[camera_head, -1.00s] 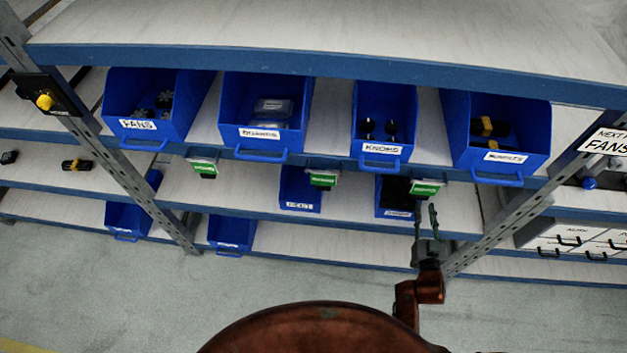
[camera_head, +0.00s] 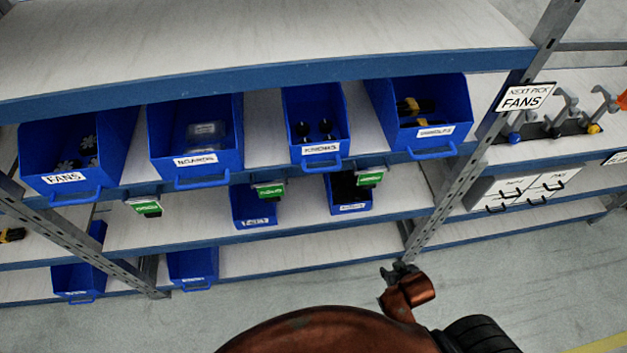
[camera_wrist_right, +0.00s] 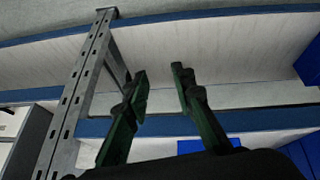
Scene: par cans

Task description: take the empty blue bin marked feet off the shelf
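A blue bin (camera_head: 253,207) whose small label seems to read FEET stands on the middle shelf, below the row of larger bins. It looks empty, though its inside is dark. My right gripper (camera_head: 398,270) is low and to the right of this bin, in front of the rack and apart from it. In the right wrist view my right gripper (camera_wrist_right: 160,78) has its fingers spread with nothing between them. Parts of blue bins show there at the lower middle (camera_wrist_right: 205,147) and right edge (camera_wrist_right: 310,62); their labels are hidden. My left gripper is out of view.
A bin with dark contents (camera_head: 350,194) stands to the right on the same shelf. Larger bins, such as the fans bin (camera_head: 75,150) and knobs bin (camera_head: 318,125), line the shelf above. Green tags (camera_head: 269,191) hang there. A metal upright (camera_head: 450,190) stands right of the bins.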

